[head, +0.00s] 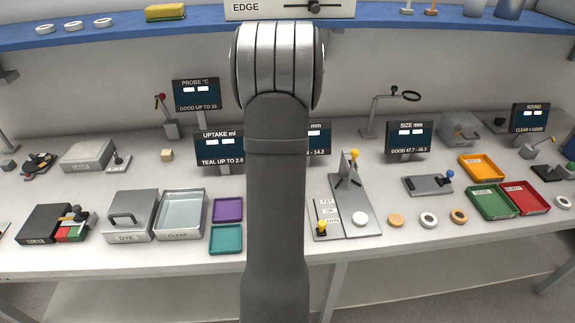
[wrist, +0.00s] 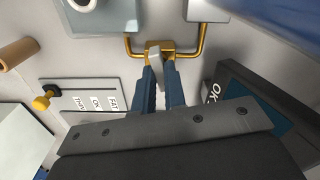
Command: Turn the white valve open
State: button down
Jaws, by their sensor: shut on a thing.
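The white valve (wrist: 154,60) shows in the wrist view as a pale lever on a brass-coloured pipe (wrist: 128,47). My gripper (wrist: 160,72) has its two blue fingers close around the lever and is shut on it. The fingertips hide part of the lever and of the pipe behind. In the head view my own arm covers the middle, and neither the valve nor my gripper can be seen there.
A label plate with a yellow knob (wrist: 42,103) lies left. In the head view, purple (head: 227,209) and teal (head: 226,240) trays lie left of my arm.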

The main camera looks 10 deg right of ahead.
jog(key=n, duration=1.1)
jog(key=shift+n, duration=1.9)
jog(key=c, duration=1.5)
grip_release()
notch_tip(320, 180, up, 18)
jog(key=shift+f, duration=0.25)
